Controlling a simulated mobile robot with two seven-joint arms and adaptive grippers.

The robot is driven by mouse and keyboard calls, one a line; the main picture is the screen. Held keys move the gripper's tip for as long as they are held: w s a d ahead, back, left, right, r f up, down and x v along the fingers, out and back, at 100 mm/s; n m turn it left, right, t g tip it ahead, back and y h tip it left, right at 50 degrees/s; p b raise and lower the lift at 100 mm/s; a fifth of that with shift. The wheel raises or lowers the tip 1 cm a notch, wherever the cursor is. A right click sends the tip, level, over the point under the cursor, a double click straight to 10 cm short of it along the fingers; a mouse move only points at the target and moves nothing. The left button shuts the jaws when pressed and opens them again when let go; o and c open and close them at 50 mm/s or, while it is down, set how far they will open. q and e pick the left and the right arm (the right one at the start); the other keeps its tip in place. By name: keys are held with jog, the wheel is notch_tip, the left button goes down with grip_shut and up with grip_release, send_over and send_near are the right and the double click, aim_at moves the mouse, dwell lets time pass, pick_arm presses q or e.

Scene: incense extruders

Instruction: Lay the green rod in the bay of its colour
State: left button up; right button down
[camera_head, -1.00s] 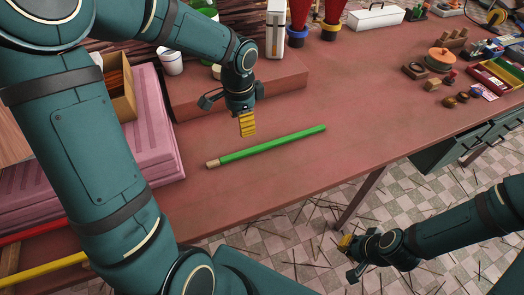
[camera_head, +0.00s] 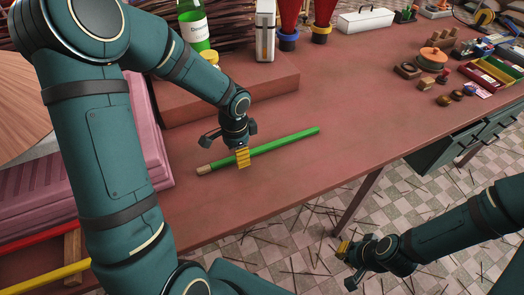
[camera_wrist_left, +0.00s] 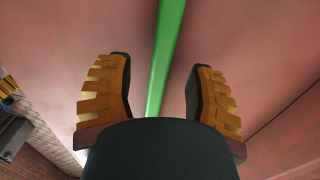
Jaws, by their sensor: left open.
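The green rod (camera_head: 288,138) lies slantwise on the red-brown table, with a tan left end. My left gripper (camera_head: 243,158) is over the rod, nearer its tan end. In the left wrist view the green rod (camera_wrist_left: 165,60) runs between the two open yellow-padded fingers (camera_wrist_left: 158,98), with a gap on each side. A red rod (camera_head: 30,236) and a yellow rod (camera_head: 45,278) lie at the lower left, with a wooden divider (camera_head: 72,245) between them. My left arm covers part of that area, and no green bay shows. My right gripper (camera_head: 344,251) hangs beyond the table's front edge, its opening unclear.
A pink stack (camera_head: 110,200) stands at the left. A raised block (camera_head: 225,93) carries a green bottle (camera_head: 194,30) behind the rod. Small items and a tray (camera_head: 495,75) are at the far right. The table (camera_head: 350,105) right of the rod is clear.

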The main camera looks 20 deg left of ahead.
pick_arm(q)
jog(key=shift+f, duration=0.75)
jog(key=shift+o, duration=0.2)
jog(key=shift+r, duration=0.1)
grip_shut()
